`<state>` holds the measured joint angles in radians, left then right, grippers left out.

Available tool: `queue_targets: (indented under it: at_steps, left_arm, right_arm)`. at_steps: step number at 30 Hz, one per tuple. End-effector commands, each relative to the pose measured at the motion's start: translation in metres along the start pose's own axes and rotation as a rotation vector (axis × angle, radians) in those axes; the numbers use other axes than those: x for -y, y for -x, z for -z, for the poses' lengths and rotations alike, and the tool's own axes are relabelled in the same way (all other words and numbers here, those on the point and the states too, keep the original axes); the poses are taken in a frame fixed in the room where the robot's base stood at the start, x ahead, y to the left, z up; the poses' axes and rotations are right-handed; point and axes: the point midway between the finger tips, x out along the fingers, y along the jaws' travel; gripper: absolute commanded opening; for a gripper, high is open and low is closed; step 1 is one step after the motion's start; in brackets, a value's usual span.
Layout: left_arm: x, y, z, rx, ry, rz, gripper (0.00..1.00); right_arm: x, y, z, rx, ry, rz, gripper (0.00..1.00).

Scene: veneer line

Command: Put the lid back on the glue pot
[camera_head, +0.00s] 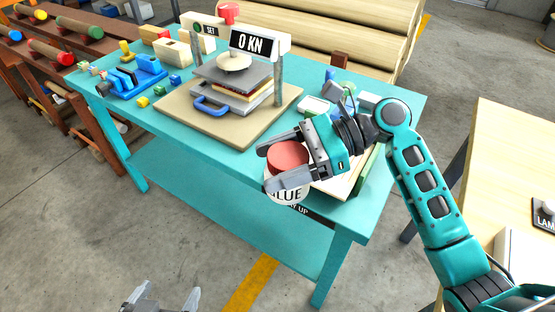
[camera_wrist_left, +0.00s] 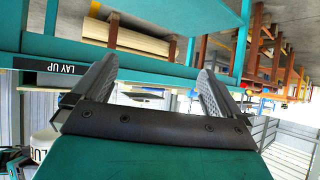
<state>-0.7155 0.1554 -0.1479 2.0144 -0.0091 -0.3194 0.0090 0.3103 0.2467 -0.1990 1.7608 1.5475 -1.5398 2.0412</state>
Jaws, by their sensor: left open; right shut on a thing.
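The white glue pot (camera_head: 287,193), lettered "GLUE", is at the table's front edge in the head view. A red round lid (camera_head: 288,154) shows on top of it; I cannot tell how firmly it is seated. In the left wrist view, which is upside down, part of the pot (camera_wrist_left: 44,141) shows clear above the table edge. My left gripper (camera_head: 162,298) is open and empty in front of the table, low in the head view; its fingers (camera_wrist_left: 155,90) are spread.
The teal table (camera_head: 190,150) carries a press (camera_head: 235,75) reading "0 KN" on a board, a blue rack (camera_head: 135,78) and small blocks. A wooden table (camera_head: 510,150) stands at right. Logs lie behind and on racks at left. Floor in front is clear.

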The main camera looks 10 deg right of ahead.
Motion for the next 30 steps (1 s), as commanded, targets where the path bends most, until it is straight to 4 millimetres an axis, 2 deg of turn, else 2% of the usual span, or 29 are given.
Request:
queue_targets:
  at_steps: [3, 6, 23, 26, 30]
  left_arm:
    - [0.0, -0.018, 0.004, -0.002, -0.001, -0.001, 1.0]
    - [-0.001, -0.025, 0.004, 0.0, -0.002, -0.002, 1.0]
    - [-0.001, -0.026, 0.004, 0.0, -0.002, -0.002, 1.0]
    - [-0.001, -0.026, 0.005, 0.0, -0.002, -0.002, 1.0]
    - [-0.001, -0.026, 0.005, -0.001, -0.002, -0.002, 1.0]
  right_arm:
    - [0.0, 0.0, -0.001, 0.001, 0.001, 0.0, 0.0]
    - [0.0, 0.0, -0.001, 0.001, 0.001, 0.0, 0.0]
    - [0.0, 0.001, -0.001, 0.003, 0.001, 0.006, 0.0]
    - [0.002, 0.007, -0.002, 0.009, -0.007, 0.043, 0.0]
    - [0.006, 0.034, -0.001, 0.021, -0.042, 0.181, 0.0]
